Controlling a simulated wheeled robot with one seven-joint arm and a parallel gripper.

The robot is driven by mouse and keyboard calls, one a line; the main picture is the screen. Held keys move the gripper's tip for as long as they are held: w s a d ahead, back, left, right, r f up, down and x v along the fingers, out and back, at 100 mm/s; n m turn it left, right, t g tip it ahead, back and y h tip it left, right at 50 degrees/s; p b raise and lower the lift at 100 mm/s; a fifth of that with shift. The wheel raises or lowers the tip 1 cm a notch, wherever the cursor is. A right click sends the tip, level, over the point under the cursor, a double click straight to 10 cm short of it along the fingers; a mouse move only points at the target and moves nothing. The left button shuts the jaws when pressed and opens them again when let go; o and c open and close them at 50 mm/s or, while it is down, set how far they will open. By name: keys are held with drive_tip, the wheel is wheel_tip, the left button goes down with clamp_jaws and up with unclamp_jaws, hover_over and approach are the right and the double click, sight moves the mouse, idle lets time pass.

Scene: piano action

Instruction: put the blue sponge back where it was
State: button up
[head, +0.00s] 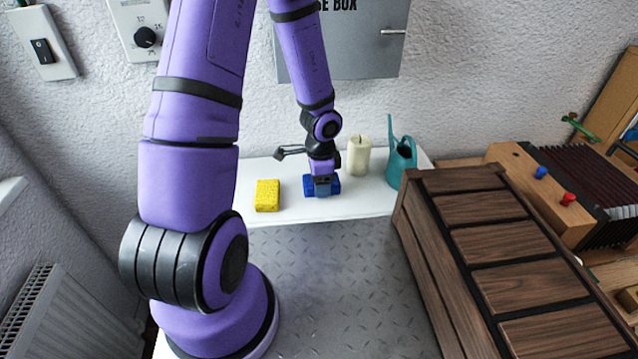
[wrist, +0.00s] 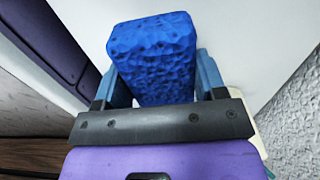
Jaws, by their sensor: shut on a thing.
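The blue sponge (head: 333,185) is at the white shelf (head: 350,206), between the yellow sponge and the candle. My gripper (head: 321,187) points down over it and is shut on it. In the wrist view the blue sponge (wrist: 152,55) sits between the two blue fingers of my gripper (wrist: 155,85), one on each side. I cannot tell whether the sponge touches the shelf or is held just above it.
A yellow sponge (head: 267,195) lies on the shelf to the left. A cream candle (head: 358,155) and a teal watering can (head: 402,162) stand to the right. A wooden slatted chest (head: 490,235) is at the right. The shelf front between sponge and chest is clear.

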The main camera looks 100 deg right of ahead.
drive_tip(key=shift+f, duration=0.95)
drive_tip(key=shift+f, duration=0.1)
drive_tip(key=o, duration=1)
drive_tip(key=shift+c, duration=0.2)
drive_tip(key=shift+r, duration=6.15)
